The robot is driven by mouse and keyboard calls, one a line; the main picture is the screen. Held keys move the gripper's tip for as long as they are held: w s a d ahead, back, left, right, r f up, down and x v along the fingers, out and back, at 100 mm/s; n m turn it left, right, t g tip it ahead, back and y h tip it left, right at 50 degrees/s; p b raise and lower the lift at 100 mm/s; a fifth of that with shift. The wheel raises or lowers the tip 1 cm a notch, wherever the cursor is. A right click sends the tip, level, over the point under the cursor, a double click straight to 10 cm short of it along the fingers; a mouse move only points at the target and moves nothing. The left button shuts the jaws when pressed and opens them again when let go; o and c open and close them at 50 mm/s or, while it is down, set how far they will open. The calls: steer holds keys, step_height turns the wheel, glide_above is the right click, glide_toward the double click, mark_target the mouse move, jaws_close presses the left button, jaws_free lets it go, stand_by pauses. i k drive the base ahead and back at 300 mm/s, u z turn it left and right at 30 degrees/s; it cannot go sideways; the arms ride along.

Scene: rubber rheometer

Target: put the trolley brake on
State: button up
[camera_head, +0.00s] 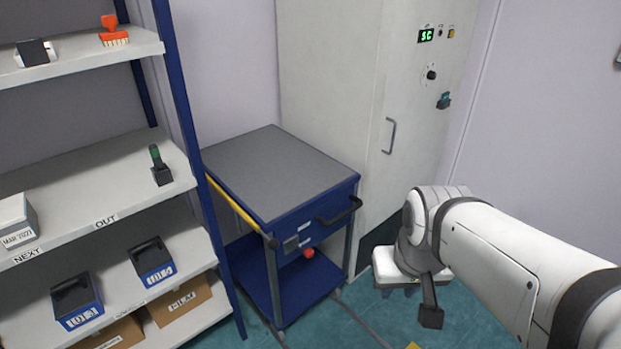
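The blue trolley (275,285) stands between the shelf rack and the tall cabinet, with a grey top (275,170) and a yellow bar along its left side. A drawer with a black handle (338,211) is at its front. A red knob (309,253) shows just below the drawer; I cannot tell whether it is the brake. The trolley's wheels are mostly hidden or too small to make out. My gripper (431,316) is to the right of the trolley, apart from it, pointing down. One dark finger shows clearly; the gap between the fingers cannot be seen.
A shelf rack (90,45) with boxes and small tools stands close on the trolley's left. A tall pale cabinet (335,70) with a handle, knob and green display is behind it on the right. Green floor (460,325) is open in front, with a grey line and a yellow mark.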

mark_target(309, 252)
steer(key=k, duration=1.3)
steer(key=u, duration=0.45)
steer(key=i, duration=1.75)
steer(key=z, duration=0.35)
